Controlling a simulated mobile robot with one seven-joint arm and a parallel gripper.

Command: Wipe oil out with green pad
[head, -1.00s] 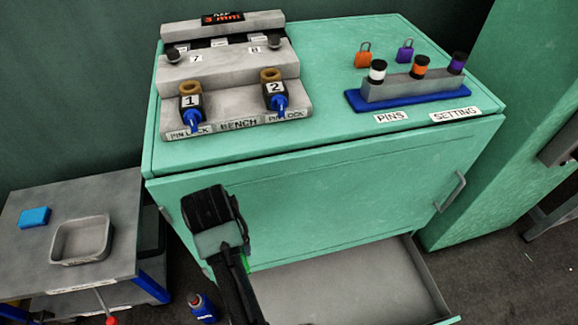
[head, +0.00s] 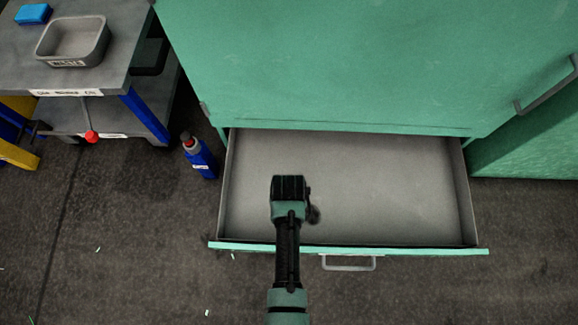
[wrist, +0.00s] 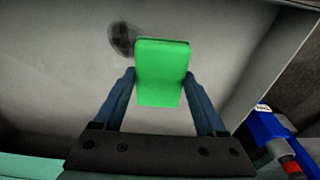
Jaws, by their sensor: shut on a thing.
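The green pad (wrist: 162,72) is held between the two fingers of my gripper (wrist: 161,78) in the wrist view. In the head view my gripper (head: 289,190) is over the open drawer (head: 400,185), and the arm hides the pad. A dark oil smear (wrist: 123,40) lies on the drawer floor, just up and left of the pad in the wrist view. It also shows in the head view (head: 314,214), just right of my gripper and partly covered by it. I cannot tell if the pad touches the floor.
The drawer's front edge (head: 440,250) and side walls bound the space. A blue bottle (head: 201,160) with a red and grey top stands on the floor left of the drawer. A grey cart (head: 110,60) at upper left holds a grey tray (head: 103,40) and a blue block (head: 33,14).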

